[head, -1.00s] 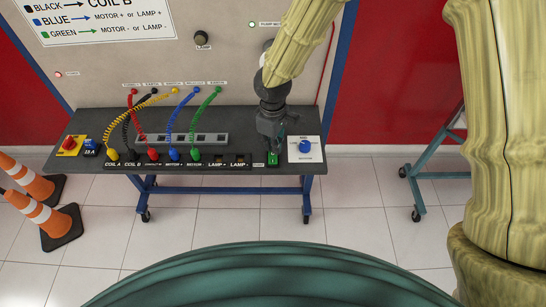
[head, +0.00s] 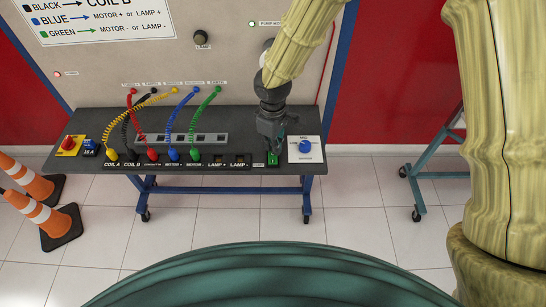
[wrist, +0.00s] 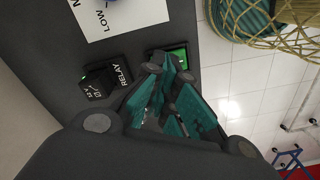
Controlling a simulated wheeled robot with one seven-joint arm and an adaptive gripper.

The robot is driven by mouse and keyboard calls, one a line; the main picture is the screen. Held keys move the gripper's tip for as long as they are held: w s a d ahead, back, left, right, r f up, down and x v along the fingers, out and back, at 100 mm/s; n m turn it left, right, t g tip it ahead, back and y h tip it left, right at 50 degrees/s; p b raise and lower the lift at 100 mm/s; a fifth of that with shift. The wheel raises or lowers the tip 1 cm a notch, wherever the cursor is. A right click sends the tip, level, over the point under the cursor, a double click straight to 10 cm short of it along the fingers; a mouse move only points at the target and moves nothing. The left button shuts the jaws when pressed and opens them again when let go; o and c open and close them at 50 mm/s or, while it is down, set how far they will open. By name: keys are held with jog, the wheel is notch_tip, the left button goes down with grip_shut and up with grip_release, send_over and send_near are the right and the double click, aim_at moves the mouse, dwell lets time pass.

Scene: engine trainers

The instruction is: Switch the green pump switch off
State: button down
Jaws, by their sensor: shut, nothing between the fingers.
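The green pump switch (head: 272,161) is at the front edge of the dark bench top, left of the blue knob. In the wrist view the green switch (wrist: 181,54) shows only partly, because my fingers cover some of it. My gripper (head: 272,148) points down over the switch. In the wrist view my gripper (wrist: 168,68) has its teal-padded fingers together and empty, with the tips at or just above the switch. I cannot tell whether they touch it, or which way the switch is tipped.
The blue knob (head: 305,147) on a white plate is close on the right. A black relay part (wrist: 98,84) is beside the switch. Coloured cables (head: 170,120) stand to the left. The back panel (head: 240,60) rises behind. Orange cones (head: 45,205) are on the floor.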

jog(key=shift+f+b, duration=0.55)
jog(key=shift+f, duration=0.5)
dwell(0.8)
jog(key=shift+r, duration=0.1)
jog(key=shift+r+p, duration=2.85)
jog(key=shift+r, duration=0.6)
